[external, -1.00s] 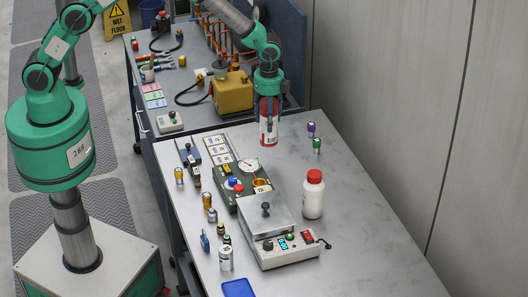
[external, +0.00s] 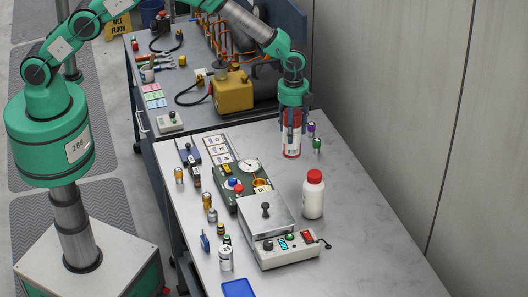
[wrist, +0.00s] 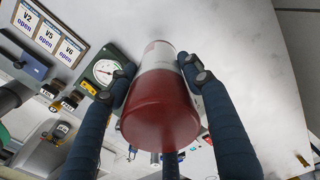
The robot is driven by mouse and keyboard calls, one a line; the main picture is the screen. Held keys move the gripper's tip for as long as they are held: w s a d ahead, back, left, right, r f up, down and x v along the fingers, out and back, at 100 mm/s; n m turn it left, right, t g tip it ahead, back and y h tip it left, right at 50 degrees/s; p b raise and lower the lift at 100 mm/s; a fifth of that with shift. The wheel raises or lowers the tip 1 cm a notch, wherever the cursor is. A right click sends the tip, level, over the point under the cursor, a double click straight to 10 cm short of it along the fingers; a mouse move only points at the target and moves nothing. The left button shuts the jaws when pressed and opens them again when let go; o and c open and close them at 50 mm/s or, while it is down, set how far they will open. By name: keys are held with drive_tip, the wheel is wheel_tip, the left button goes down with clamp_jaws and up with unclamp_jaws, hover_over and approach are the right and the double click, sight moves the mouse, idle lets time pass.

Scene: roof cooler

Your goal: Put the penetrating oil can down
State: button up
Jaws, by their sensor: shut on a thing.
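The penetrating oil can (external: 291,147) is a red and white cylinder. It is upright at the far end of the grey metal table (external: 375,240). My gripper (external: 292,122) points down from above and is shut on the can's upper part. In the wrist view the can (wrist: 160,105) fills the middle, with the fingers of my gripper (wrist: 160,90) on both sides of it. I cannot tell whether the can's base touches the table.
Small purple (external: 310,131) and green (external: 317,146) containers stand just right of the can. A white bottle with a red cap (external: 313,197) stands nearer. The table's right side is bare.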

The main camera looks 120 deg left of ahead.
sight(291, 152)
drive_tip(key=shift+f+p, duration=0.35)
drive_tip(key=shift+f, duration=2.75)
drive_tip(key=shift+f, duration=0.1)
drive_tip(key=shift+f, duration=1.75)
drive_tip(key=shift+f, duration=0.15)
drive_tip(key=o, duration=1.4)
drive_tip(key=shift+r+b, duration=0.5)
drive_tip(key=shift+r, duration=5.6)
